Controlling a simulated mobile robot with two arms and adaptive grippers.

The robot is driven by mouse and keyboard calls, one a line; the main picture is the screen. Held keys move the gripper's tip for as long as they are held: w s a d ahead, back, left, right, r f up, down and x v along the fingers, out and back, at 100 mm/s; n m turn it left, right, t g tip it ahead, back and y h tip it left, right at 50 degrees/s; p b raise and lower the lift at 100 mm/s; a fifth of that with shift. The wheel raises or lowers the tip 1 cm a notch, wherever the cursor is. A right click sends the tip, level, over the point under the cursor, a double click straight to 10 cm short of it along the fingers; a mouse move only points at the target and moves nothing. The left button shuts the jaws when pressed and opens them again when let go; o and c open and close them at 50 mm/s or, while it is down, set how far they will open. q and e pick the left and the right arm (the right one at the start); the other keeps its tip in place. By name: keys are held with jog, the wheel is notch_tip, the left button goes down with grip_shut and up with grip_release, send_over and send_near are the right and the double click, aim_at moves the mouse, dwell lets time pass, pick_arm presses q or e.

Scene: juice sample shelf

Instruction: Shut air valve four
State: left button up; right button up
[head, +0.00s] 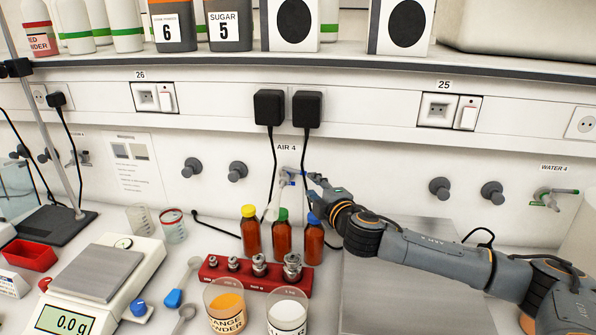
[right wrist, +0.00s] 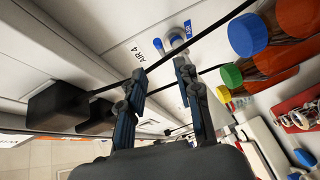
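The air valve four (head: 285,177) is a small pale grey tap with a blue mark on the back wall, below the "AIR 4" label (head: 287,147). In the right wrist view the valve (right wrist: 176,41) shows just beyond the fingertips, with its blue part beside the label (right wrist: 145,52). My right gripper (head: 309,180) is at the wall just right of the valve. In the right wrist view its fingers (right wrist: 161,68) are apart with nothing held between them. Whether a finger touches the valve I cannot tell. My left gripper is not in view.
Black plugs (head: 269,107) hang cables close around the valve. Bottles with yellow (head: 251,231), green (head: 283,237) and blue caps (head: 314,240) stand just below the gripper. A red weight block (head: 233,281) and a scale (head: 105,272) are in front.

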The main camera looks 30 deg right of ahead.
aim_at(299, 173)
jog(key=w+p, duration=0.1)
jog(key=w, duration=0.4)
jog(key=shift+d+f, duration=0.1)
jog(key=w, duration=0.3)
jog(key=w+f+p, duration=0.1)
jog(key=shift+w+d, duration=0.15)
jog(key=shift+d, duration=0.25)
jog(key=shift+w, duration=0.6)
jog(key=shift+w+f, duration=0.15)
jog(key=shift+w, duration=0.15)
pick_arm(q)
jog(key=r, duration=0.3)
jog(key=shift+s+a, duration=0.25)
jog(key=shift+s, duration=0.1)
pick_arm(e)
jog(key=shift+c, duration=0.2)
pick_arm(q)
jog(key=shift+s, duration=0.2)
pick_arm(e)
grip_shut()
